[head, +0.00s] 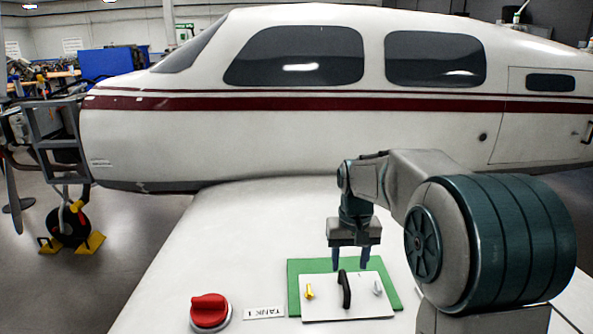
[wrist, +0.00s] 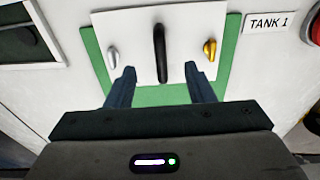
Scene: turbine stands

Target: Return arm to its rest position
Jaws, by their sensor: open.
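My gripper (head: 350,262) hangs above the white plate in the head view, with its two dark blue fingers pointing down. In the wrist view my gripper (wrist: 160,84) is open, with a gap between its fingers and nothing held. The black handle (head: 344,289) stands on the white plate (head: 318,309) and shows between and beyond the fingertips in the wrist view (wrist: 160,52). My arm (head: 425,185) is bent and reaches in from the right of the head view.
The plate lies on a green mat (head: 293,290) on the aircraft's white wing (head: 230,230). It bears a yellow knob (head: 309,291) and a silver knob (head: 377,287). A red cap (head: 210,310) and a TANK 1 label (head: 264,313) are to the left. The fuselage (head: 300,140) stands behind.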

